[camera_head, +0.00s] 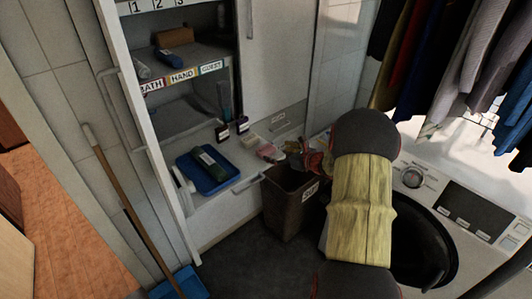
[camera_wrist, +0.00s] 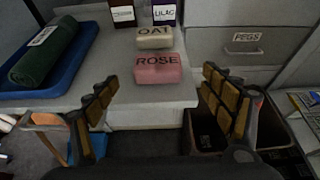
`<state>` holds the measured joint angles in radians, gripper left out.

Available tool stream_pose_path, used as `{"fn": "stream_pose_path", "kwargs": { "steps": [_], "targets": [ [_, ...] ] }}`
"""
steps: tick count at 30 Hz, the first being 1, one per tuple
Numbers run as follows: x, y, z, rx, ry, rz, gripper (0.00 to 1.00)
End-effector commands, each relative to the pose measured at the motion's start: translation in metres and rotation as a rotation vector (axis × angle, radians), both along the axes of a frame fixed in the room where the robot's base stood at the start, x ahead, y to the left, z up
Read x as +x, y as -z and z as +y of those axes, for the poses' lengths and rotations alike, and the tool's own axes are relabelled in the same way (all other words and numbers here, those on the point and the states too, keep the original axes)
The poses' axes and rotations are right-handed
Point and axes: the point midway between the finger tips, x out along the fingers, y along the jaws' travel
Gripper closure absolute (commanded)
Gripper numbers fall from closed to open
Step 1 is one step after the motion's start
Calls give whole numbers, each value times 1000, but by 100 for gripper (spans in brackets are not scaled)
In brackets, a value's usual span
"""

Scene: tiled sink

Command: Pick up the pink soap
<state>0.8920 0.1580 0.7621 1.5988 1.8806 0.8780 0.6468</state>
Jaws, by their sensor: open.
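The pink soap (camera_wrist: 158,69), marked ROSE, lies on a pale counter shelf in front of a cream soap (camera_wrist: 154,38) marked OAT. In the head view the pink soap (camera_head: 268,152) shows at the counter's right end, left of my gripper (camera_head: 308,160). In the wrist view my gripper (camera_wrist: 165,105) is open and empty. Its two padded fingers stand apart at the left and right, with the pink soap beyond them, between their lines. The gripper does not touch the soap. In the head view my arm partly hides the gripper.
A blue tray (camera_head: 223,181) with a dark green rolled item (camera_head: 211,158) is left of the soaps. Two small bottles (camera_wrist: 164,12) stand behind them. A dark bin (camera_head: 279,209) stands below the counter edge. A washing machine (camera_head: 472,205) is at right, with hanging clothes (camera_head: 466,55) above.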

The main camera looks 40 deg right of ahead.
Motion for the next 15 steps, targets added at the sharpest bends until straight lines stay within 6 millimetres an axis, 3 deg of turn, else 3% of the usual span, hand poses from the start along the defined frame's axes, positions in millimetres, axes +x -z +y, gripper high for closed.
{"fn": "stream_pose_path", "kwargs": {
  "steps": [15],
  "targets": [
    [54, 20, 6, -1, -4, 2, 18]
  ]
}}
